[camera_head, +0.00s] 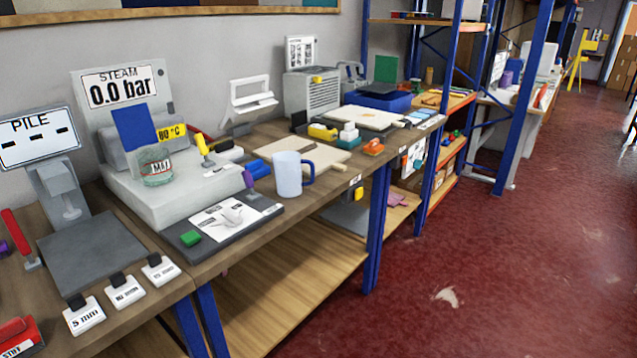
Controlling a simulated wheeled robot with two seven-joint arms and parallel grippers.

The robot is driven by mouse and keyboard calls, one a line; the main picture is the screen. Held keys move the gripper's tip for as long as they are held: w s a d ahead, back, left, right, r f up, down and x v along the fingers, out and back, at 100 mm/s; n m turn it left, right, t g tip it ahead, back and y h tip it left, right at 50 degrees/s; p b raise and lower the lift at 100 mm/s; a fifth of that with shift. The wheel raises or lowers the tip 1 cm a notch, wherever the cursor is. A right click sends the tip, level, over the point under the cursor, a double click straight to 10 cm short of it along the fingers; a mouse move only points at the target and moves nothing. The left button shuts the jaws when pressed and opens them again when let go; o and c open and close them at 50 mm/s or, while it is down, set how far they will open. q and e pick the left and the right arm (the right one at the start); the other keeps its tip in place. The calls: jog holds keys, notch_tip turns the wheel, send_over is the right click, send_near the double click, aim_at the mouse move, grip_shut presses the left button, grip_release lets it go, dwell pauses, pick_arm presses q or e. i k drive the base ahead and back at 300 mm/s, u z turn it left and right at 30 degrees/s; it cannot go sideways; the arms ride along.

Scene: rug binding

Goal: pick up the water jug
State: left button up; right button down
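A white jug with a blue handle (288,176) stands upright near the front edge of the workbench, about the middle of the picture. Its handle points right. It stands right of a dark mat with a white printed sheet (232,216). A clear round container marked MAX (155,166) sits on the grey steam machine (165,197) to the left. Neither of my grippers shows in this view.
A display reading 0.0 bar (122,88) stands behind the steam machine. A pale board (305,157) lies behind the jug, and a blue object (258,168) is close to its left. Blue rack posts (376,215) stand along the bench front. Red floor on the right is open.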

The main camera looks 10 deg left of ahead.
aim_at(287, 165)
jog(key=u, duration=1.25)
jog(key=k, duration=0.15)
jog(key=z, duration=1.95)
jog(key=i, duration=1.75)
jog(key=u, duration=0.95)
